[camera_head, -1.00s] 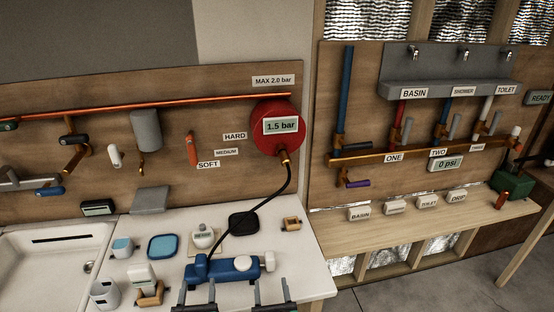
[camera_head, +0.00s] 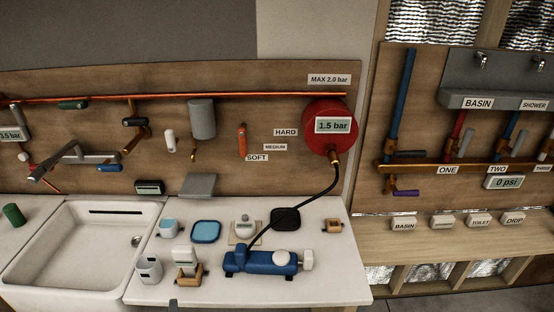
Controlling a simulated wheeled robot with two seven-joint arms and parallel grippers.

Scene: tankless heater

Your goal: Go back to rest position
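Only a small grey tip (camera_head: 173,304), which looks like part of my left gripper, shows at the bottom edge of the head view, in front of the white counter. Its fingers are otherwise out of frame, so I cannot tell whether it is open or shut. My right gripper is not in view. The blue pump (camera_head: 262,262) lies on the white counter (camera_head: 335,285), with nothing gripping it. Its black hose (camera_head: 307,202) runs up to the red tank (camera_head: 322,137), whose display reads 1.5 bar.
A white sink (camera_head: 80,285) is at the left, with a green cylinder (camera_head: 13,214) beside it. Several small items stand on the counter, among them a blue-topped tray (camera_head: 206,232) and a black pad (camera_head: 285,218). A wooden bench (camera_head: 450,252) is at the right.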

